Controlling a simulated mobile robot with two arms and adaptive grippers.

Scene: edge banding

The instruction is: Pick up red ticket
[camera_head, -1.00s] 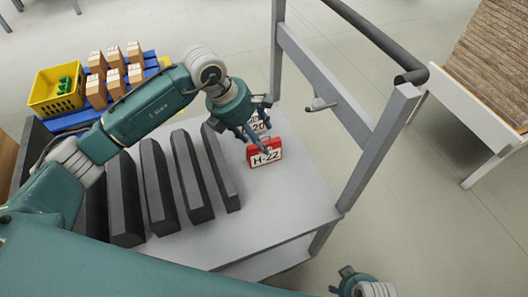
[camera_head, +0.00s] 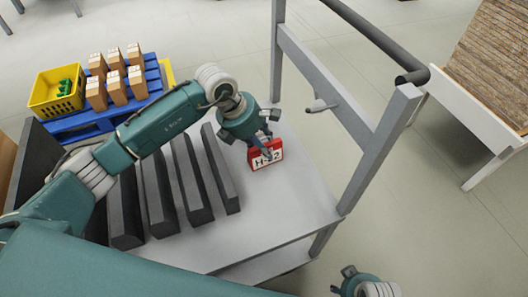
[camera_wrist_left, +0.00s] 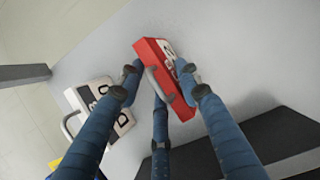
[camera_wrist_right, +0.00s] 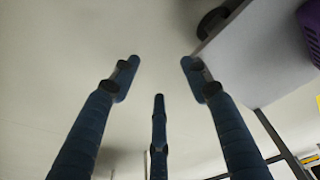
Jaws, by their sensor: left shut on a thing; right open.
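The red ticket (camera_head: 265,153), a red block with a white face marked H-22, stands on the grey trolley top in the head view. My left gripper (camera_head: 258,143) is above it, its fingers shut on it. In the left wrist view the red ticket (camera_wrist_left: 178,102) lies between the fingers (camera_wrist_left: 158,80), with its wire handle toward the camera. A second ticket (camera_wrist_left: 75,98), white and black, is just left of the fingers there; in the head view the gripper hides it. My right gripper (camera_wrist_right: 160,78) is open and empty, away from the trolley.
Several dark grey bars (camera_head: 190,180) lie side by side left of the ticket. The trolley's frame (camera_head: 375,150) rises at the right. A yellow bin (camera_head: 57,90) and small boxes (camera_head: 115,87) stand on a blue pallet. A purple object (camera_wrist_right: 311,30) shows in the right wrist view.

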